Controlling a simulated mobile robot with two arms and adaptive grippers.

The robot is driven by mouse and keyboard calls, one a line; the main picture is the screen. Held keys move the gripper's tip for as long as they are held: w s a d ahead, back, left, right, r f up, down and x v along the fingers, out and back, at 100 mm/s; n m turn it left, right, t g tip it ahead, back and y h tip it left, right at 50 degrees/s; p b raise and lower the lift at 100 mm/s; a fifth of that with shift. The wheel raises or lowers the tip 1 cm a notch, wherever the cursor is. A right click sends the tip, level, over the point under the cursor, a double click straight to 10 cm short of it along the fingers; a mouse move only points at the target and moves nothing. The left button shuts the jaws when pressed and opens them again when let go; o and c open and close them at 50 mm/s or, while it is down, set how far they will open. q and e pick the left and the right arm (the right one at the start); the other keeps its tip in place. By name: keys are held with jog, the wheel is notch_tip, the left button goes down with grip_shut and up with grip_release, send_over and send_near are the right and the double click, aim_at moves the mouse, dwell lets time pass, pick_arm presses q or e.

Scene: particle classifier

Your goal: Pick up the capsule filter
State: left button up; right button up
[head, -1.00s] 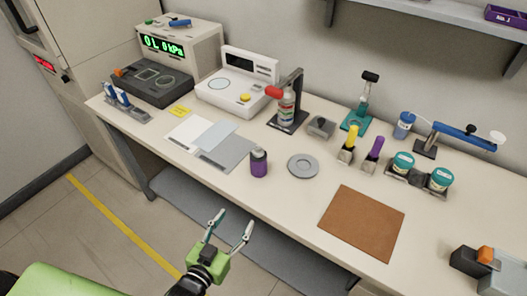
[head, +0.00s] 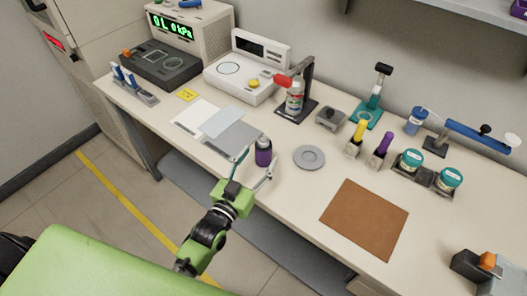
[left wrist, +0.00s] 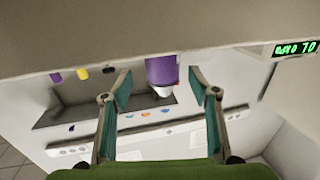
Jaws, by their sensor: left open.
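The capsule filter, which I take to be the small purple cylinder with a dark grey top (head: 263,154), stands upright near the front edge of the workbench. My left gripper (head: 257,164) is open at the bench's front edge, with its two fingers pointing at the cylinder. In the left wrist view the purple body (left wrist: 161,70) shows between and beyond the open fingertips (left wrist: 160,84), with a pale tip. I see no finger closed on it; whether one touches it I cannot tell. My right gripper is not in view.
A grey ring-shaped disc (head: 309,157) lies right of the cylinder, and a grey mat (head: 232,138) lies behind left. A brown mat (head: 364,220) is further right. Yellow-topped (head: 357,138) and purple-topped (head: 379,151) bottles stand behind the disc. The bench front (head: 290,215) is bare.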

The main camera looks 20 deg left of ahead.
aim_at(259, 153)
pick_arm(q)
jog(key=w, duration=0.2)
jog(key=w+p, duration=0.1)
jog(key=w, duration=0.2)
jog(key=shift+d+r, duration=0.1)
jog(key=shift+d, duration=0.1)
jog(key=shift+s, duration=0.1)
jog(key=c, duration=1.5)
jog(key=shift+r, duration=0.1)
jog(key=shift+c, duration=0.3)
